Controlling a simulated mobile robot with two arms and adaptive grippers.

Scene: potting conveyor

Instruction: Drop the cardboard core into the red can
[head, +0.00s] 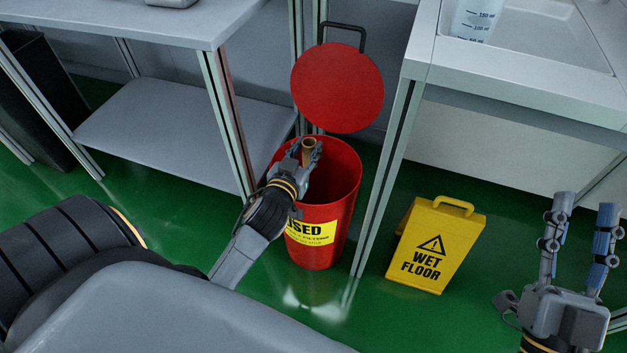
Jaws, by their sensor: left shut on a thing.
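The red can (345,215) stands on the green floor between two benches, with a yellow label on its front. Its round red lid (337,88) is raised behind the opening. My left gripper (308,150) is over the can's mouth and is shut on the brown cardboard core (309,146). Part of the core is hidden by the fingers. My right gripper (580,235) is at the lower right, open and empty, with its fingers pointing up and apart.
A yellow wet floor sign (437,245) stands on the floor right of the can. A bench with a lower shelf (170,130) is at left, and a sink bench (500,75) with a measuring vessel (474,18) is at right. A dark bin (40,95) stands at far left.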

